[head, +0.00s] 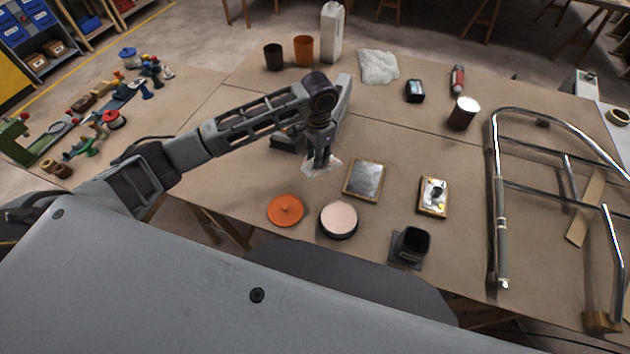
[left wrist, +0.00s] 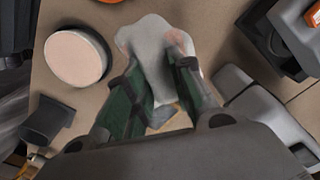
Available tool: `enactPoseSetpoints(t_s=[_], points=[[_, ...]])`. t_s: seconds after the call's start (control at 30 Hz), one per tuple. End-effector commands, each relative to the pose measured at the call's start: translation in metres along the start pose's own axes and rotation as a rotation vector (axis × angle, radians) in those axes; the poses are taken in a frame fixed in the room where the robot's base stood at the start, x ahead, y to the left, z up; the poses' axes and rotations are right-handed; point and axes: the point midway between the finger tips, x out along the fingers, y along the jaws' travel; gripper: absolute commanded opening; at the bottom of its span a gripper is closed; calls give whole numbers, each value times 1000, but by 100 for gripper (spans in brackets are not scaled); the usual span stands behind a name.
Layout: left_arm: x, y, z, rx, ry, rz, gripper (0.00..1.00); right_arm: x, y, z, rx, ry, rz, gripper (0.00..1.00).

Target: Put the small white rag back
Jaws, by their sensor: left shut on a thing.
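The small white rag (head: 326,168) is a crumpled whitish cloth near the middle of the brown table. My left gripper (head: 321,160) points down at it and is shut on it. In the left wrist view the rag (left wrist: 153,45) spreads out beyond the two green fingers of my left gripper (left wrist: 160,78), which hide part of it. I cannot tell whether the rag is clear of the table. A larger white cloth (head: 378,66) lies at the back of the table. My right gripper is not in view.
Close by are an orange lid (head: 285,210), a round pale-topped tin (head: 339,220), a grey plate (head: 364,181), a small metal-topped block (head: 433,196) and a black cup (head: 412,243). A tubular metal frame (head: 499,190) lies at right.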

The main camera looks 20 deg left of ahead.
Motion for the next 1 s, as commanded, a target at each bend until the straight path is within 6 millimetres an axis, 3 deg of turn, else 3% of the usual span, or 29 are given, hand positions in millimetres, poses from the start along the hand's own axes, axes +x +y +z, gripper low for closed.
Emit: enactPoseSetpoints(t_s=[0.8,1.0], points=[[0,-1,5,127,0,-1,1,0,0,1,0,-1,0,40],[10,-1,5,126,-1,0,1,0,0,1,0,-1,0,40]])
